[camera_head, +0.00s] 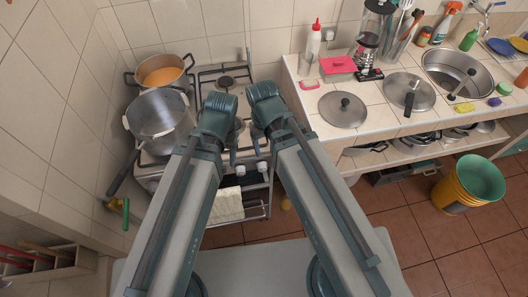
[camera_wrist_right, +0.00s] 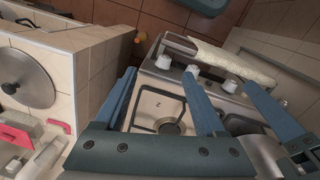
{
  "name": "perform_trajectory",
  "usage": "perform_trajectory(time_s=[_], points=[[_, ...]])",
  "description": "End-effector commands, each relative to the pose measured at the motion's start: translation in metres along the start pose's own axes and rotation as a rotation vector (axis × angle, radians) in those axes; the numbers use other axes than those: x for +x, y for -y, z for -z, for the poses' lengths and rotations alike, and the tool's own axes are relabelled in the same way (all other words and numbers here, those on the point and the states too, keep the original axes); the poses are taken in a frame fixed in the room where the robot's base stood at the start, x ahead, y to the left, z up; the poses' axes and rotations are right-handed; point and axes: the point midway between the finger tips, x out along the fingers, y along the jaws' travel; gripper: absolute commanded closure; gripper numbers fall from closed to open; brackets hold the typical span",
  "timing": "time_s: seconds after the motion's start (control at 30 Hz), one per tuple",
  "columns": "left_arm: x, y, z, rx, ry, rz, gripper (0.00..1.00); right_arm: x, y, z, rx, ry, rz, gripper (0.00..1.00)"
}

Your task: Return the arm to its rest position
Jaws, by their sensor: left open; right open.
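My two arms reach forward side by side in the head view, their wrists over the front of the stove (camera_head: 152,172). My left gripper (camera_head: 233,157) points down near the stove's front edge, open and empty. My right gripper (camera_head: 257,147) is close beside it, also pointing down, open and empty. In the right wrist view, the right gripper's fingers (camera_wrist_right: 160,75) are spread apart above the stove top, with nothing between them. A finger of the left gripper shows at the right of that view. The fingers are small and partly hidden in the head view.
A large grey pot (camera_head: 160,118) and an orange-filled pot (camera_head: 161,71) stand left on the stove. A towel (camera_head: 228,205) hangs in front. A yellow bucket (camera_head: 462,190) stands on the floor.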

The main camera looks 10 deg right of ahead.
Motion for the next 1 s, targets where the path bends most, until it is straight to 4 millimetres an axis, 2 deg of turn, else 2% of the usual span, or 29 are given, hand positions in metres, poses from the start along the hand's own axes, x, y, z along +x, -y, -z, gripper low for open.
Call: perform_trajectory(time_s=[0.03, 0.17, 0.57, 0.67, 0.9, 1.0], points=[[0.000, 0.000, 0.000, 0.000, 0.000, 0.000, 0.50, -0.001, 0.011, -0.011, -0.012, 0.011, -0.010, 0.28], [0.000, 0.000, 0.000, 0.000, 0.000, 0.000, 0.50, -0.002, 0.022, -0.020, -0.017, 0.026, -0.027, 0.28], [0.005, -0.001, 0.000, 0.000, 0.000, 0.000, 0.50, 0.003, 0.023, -0.021, -0.017, 0.029, -0.029, 0.28], [0.018, -0.002, 0.001, 0.001, 0.000, 0.000, 0.50, 0.016, 0.024, -0.020, -0.018, 0.029, -0.029, 0.28], [0.070, -0.006, 0.004, 0.006, 0.000, 0.001, 0.50, 0.069, 0.027, -0.018, -0.022, 0.028, -0.030, 0.28], [0.081, -0.007, 0.005, 0.007, 0.000, 0.002, 0.50, 0.079, 0.028, -0.018, -0.024, 0.028, -0.030, 0.28]])
